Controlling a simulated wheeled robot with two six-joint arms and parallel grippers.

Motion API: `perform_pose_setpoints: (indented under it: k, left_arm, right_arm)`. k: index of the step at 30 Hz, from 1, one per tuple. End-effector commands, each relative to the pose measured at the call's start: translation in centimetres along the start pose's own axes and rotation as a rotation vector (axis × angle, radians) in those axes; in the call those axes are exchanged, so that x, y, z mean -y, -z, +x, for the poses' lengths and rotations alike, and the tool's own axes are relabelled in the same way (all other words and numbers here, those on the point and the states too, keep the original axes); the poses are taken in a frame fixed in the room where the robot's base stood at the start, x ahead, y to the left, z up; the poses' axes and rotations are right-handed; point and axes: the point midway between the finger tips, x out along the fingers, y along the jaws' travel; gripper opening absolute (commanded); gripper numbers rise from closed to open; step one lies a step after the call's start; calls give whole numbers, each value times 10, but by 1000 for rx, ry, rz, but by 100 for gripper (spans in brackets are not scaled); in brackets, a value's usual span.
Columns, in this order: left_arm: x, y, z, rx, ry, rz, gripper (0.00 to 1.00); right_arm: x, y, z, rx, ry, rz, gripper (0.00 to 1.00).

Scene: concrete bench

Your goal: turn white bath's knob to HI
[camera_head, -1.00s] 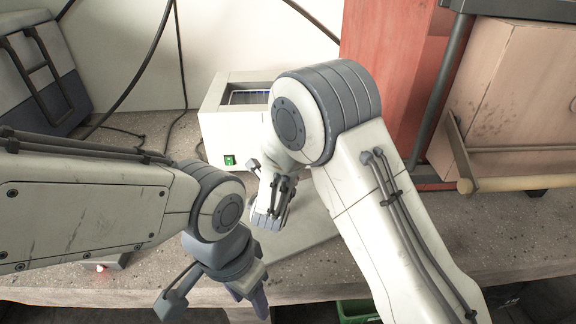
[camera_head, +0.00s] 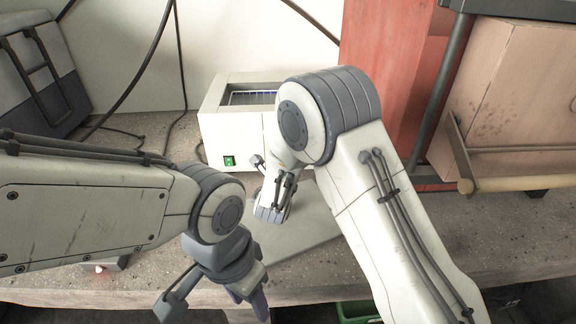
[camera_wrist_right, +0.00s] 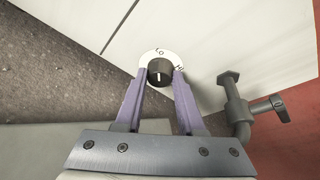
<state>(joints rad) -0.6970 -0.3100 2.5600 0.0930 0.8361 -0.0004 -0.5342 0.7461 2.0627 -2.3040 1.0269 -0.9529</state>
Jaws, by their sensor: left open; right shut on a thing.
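The white bath (camera_head: 215,130) stands at the back of the bench in the head view, its front partly hidden by my right arm. In the right wrist view its black knob (camera_wrist_right: 159,66) sits on a white dial (camera_wrist_right: 147,57) with LO above the knob and HI at its upper right. A short white line on the knob runs nearly vertical in the picture; it is not on HI. My right gripper (camera_wrist_right: 161,76) is shut on the knob, one purple finger on each side. My left gripper (camera_head: 252,303) is open and empty, low at the bench's front edge.
A green switch (camera_head: 229,161) is on the bath's front. A grey pipe with a tap (camera_wrist_right: 238,112) sticks out beside the knob. A flat grey plate (camera_head: 310,222) lies before the bath. A red block (camera_head: 385,80) and pinkish box (camera_head: 510,90) stand at the right.

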Motion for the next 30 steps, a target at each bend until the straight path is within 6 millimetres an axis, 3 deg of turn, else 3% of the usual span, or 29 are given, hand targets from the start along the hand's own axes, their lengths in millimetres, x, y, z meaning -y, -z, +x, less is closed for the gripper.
perform_pose_setpoints:
  k: [11, 30]
  left_arm:
    - [3, -2, 36, 0, 0, 0, 50]
    - [12, -9, 171, 0, 0, 0, 50]
  right_arm:
    - [-1, 4, 2, 12, -71, 192, 0]
    - [-2, 10, 4, 36, -254, 676, 0]
